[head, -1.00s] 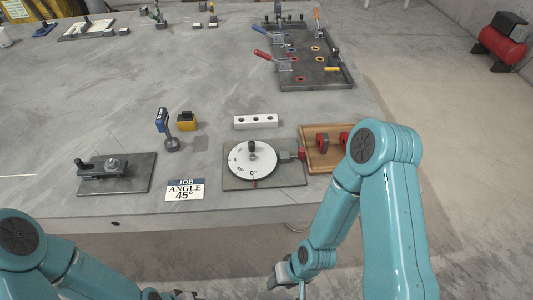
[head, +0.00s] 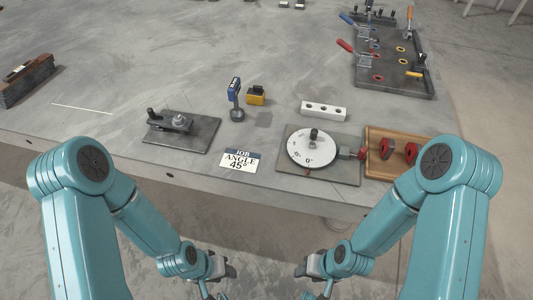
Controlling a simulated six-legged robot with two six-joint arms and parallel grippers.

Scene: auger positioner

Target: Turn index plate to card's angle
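The job card (head: 240,160) reads "JOB ANGLE 45°" and lies left of the plate. My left gripper (head: 222,272) and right gripper (head: 312,272) hang in front of the table, below its edge, apart from the plate. Their fingers are too small to read.
A wooden tray (head: 383,167) with red parts is right of the plate. A white block with holes (head: 323,110) is behind it. A fixture board (head: 393,78) is at back right.

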